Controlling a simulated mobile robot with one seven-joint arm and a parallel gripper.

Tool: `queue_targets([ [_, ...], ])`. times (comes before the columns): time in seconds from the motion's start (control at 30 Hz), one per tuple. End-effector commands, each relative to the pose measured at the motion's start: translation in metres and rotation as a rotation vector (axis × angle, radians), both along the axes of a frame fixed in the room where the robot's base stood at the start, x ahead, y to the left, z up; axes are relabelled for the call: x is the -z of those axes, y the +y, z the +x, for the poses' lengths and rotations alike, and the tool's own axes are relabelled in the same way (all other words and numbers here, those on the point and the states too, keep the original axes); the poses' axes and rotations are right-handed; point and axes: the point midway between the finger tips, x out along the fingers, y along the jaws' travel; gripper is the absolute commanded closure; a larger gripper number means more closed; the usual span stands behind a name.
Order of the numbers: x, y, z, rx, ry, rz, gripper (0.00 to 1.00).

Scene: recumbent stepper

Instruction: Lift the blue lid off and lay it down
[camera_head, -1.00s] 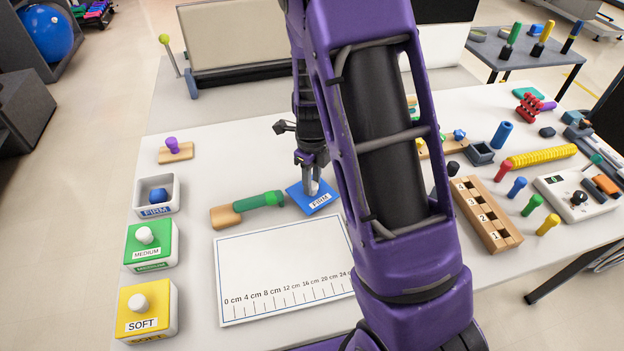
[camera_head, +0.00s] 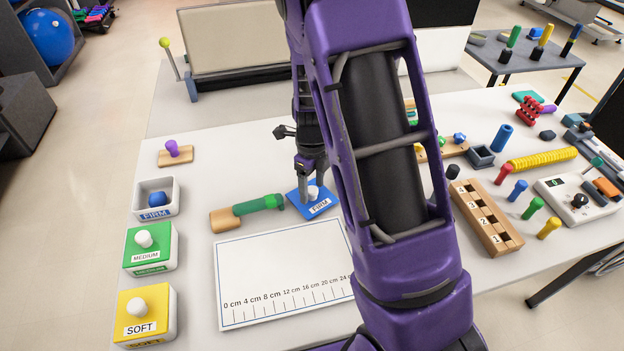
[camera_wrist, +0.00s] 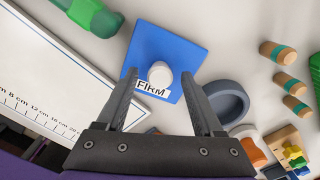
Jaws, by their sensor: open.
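The blue lid (camera_head: 300,198), labelled FIRM and with a white knob, lies on the white table right of the green-and-wood tool (camera_head: 245,208). In the wrist view the lid (camera_wrist: 172,48) looks flat, its knob (camera_wrist: 160,73) between my open fingertips, with gaps on both sides. My gripper (camera_wrist: 162,78) is right at the knob; in the head view my gripper (camera_head: 309,190) partly covers the lid. The white FIRM box (camera_head: 157,196) at the left is uncovered, with a blue ball (camera_head: 158,198) inside.
Green MEDIUM (camera_head: 150,247) and yellow SOFT (camera_head: 145,315) boxes stand in front of the FIRM box. The ruled white board (camera_head: 280,270) lies in front of the lid. A grey round dish (camera_wrist: 228,101) is close right of my gripper. A wooden numbered rack (camera_head: 487,218) stands farther right.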

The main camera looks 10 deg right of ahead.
Motion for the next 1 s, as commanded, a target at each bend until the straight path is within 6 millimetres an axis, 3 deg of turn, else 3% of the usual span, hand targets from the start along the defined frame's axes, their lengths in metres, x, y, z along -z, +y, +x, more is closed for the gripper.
queue_targets([
  [0.17,-0.018,0.000,0.001,-0.001,-0.003,0.000,0.31],
  [0.7,-0.143,0.001,0.001,-0.002,-0.005,0.000,0.31],
  [1.0,-0.173,0.000,0.000,0.000,-0.001,-0.001,0.31],
])
